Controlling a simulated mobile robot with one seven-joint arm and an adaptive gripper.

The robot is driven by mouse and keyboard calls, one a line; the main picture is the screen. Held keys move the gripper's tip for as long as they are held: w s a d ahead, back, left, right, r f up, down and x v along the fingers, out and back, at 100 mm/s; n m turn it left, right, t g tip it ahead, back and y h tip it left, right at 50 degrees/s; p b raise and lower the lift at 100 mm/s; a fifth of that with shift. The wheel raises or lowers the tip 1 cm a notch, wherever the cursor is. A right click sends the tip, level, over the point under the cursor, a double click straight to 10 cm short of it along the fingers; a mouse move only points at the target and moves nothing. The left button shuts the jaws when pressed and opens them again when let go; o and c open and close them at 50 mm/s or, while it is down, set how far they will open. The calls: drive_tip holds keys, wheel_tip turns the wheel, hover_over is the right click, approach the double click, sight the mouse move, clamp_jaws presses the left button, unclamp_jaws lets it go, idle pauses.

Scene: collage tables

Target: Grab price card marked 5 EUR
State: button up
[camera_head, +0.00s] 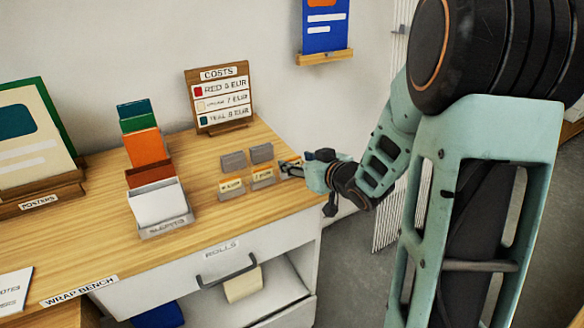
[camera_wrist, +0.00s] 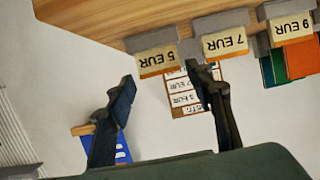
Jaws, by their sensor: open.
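The cream 5 EUR price card (camera_wrist: 158,60) sits in a grey holder (camera_wrist: 150,38) at the table edge, upside down in the wrist view. In the head view it is the rightmost of the row, largely hidden by my gripper (camera_head: 302,163). My gripper (camera_wrist: 164,88) is open and empty, its two fingertips on either side of the card in the wrist view. Whether a finger touches it I cannot tell. The 7 EUR card (camera_wrist: 225,43) is beside it, close to one finger, and the 9 EUR card (camera_wrist: 291,27) is farther along.
Two more grey holders (camera_head: 233,161) stand behind the row. A costs board (camera_head: 219,98) stands at the back of the wooden bench (camera_head: 100,243). A rack of coloured sheets (camera_head: 158,205) stands to the left. A blue poster (camera_head: 325,28) hangs on the wall.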

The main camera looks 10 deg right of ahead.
sight(292, 159)
drive_tip(key=x, duration=0.3)
drive_tip(key=shift+w+a+f, duration=0.1)
drive_tip(key=shift+w+f, duration=0.1)
drive_tip(key=shift+w, duration=0.1)
drive_tip(key=c, duration=0.6)
drive_tip(key=shift+o, duration=0.2)
drive_tip(key=shift+r, duration=0.2)
